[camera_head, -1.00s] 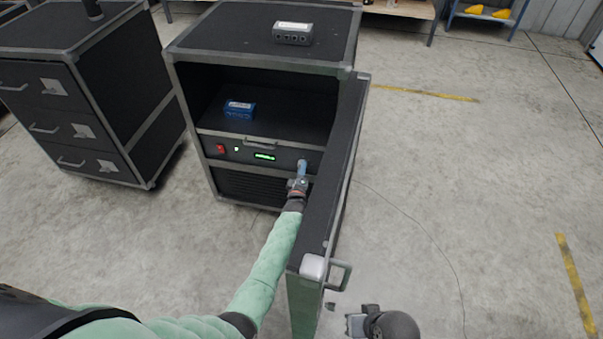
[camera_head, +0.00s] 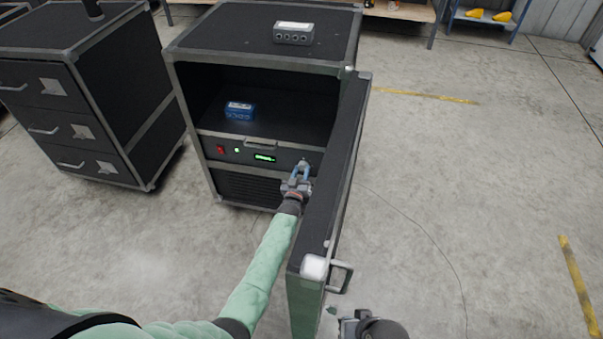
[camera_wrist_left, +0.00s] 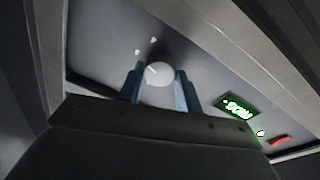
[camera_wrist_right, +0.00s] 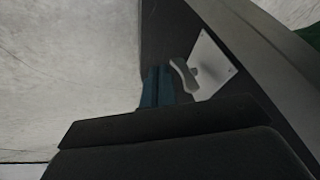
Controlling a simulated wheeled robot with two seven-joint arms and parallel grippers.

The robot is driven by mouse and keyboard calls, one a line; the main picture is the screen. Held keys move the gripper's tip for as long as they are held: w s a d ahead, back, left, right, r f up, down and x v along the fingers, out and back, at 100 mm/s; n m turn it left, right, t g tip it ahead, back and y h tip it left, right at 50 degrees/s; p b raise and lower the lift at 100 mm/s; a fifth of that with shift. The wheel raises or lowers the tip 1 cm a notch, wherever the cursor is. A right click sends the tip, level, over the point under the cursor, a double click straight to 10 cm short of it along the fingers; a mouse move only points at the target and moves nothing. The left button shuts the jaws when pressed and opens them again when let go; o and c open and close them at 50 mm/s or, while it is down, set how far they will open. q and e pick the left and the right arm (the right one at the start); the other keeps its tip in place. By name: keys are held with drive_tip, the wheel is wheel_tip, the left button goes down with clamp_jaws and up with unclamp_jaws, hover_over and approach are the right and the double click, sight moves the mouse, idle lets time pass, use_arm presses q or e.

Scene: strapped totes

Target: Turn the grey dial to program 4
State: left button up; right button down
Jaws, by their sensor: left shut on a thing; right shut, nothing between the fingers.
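The grey dial (camera_wrist_left: 158,75) is a round pale knob with a thin line mark on the front panel, seen in the left wrist view. My left gripper (camera_head: 302,165) has its two blue fingers on either side of the dial, shut on it. My right gripper (camera_wrist_right: 158,86) is shut and empty, beside the cabinet door's handle.
The open cabinet door (camera_head: 334,170) stands just right of my left forearm. A red switch (camera_head: 221,149) and green lamp (camera_head: 237,150) are on the panel. A blue box (camera_head: 240,111) lies on the shelf above.

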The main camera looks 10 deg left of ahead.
use_arm(q)
drive_tip(key=m, duration=0.3)
drive_tip(key=shift+f+m, duration=0.1)
drive_tip(key=shift+m, duration=0.2)
drive_tip(key=shift+m+h, duration=0.4)
drive_tip(key=shift+m, duration=0.9)
use_arm(e)
drive_tip(key=shift+w+f, duration=0.15)
drive_tip(key=shift+f, duration=0.5)
drive_tip(key=shift+r, duration=0.15)
use_arm(q)
drive_tip(key=o, duration=1)
drive_tip(key=shift+s, duration=0.1)
